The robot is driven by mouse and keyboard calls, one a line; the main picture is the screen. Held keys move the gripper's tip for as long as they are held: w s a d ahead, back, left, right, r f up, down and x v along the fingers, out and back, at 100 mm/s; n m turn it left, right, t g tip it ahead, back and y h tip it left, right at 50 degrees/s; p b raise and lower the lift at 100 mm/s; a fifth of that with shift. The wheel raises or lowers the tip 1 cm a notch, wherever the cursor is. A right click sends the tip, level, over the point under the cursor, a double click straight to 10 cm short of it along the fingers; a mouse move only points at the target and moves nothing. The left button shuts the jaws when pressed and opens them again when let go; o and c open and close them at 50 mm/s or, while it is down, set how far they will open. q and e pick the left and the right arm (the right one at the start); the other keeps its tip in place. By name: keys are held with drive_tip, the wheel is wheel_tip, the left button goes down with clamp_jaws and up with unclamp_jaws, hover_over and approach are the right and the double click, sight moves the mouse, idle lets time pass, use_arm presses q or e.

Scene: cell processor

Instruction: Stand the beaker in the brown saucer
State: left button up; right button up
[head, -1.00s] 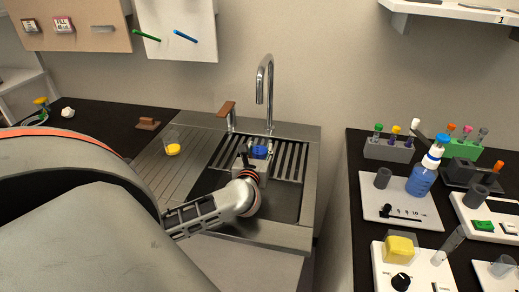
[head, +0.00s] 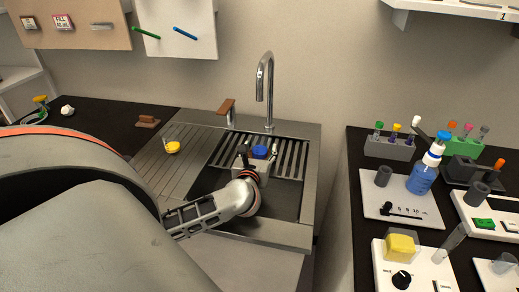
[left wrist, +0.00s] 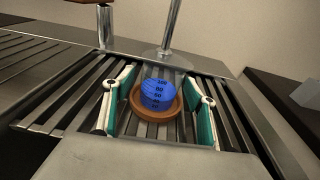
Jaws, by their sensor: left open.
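The beaker (left wrist: 158,94) holds blue liquid and has dark volume marks. In the left wrist view it stands in the brown saucer (left wrist: 150,117), looking upright, with the saucer's rim around its base. The saucer rests on the slatted rack of the sink. The beaker also shows in the head view (head: 259,152), beyond my left gripper (head: 259,154). That gripper is open, with one finger on each side of the beaker and a visible gap to both. In the head view the saucer is hidden behind the gripper. My right gripper is not in view.
A tall tap (head: 266,85) rises behind the rack. A glass with yellow contents (head: 173,147) stands on the drainboard to the left. The right bench carries a blue bottle (head: 422,178), tube racks and white devices. The rack's slats around the saucer look clear.

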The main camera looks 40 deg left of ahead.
use_arm(q)
drive_tip(key=v, duration=1.2)
idle(0.9)
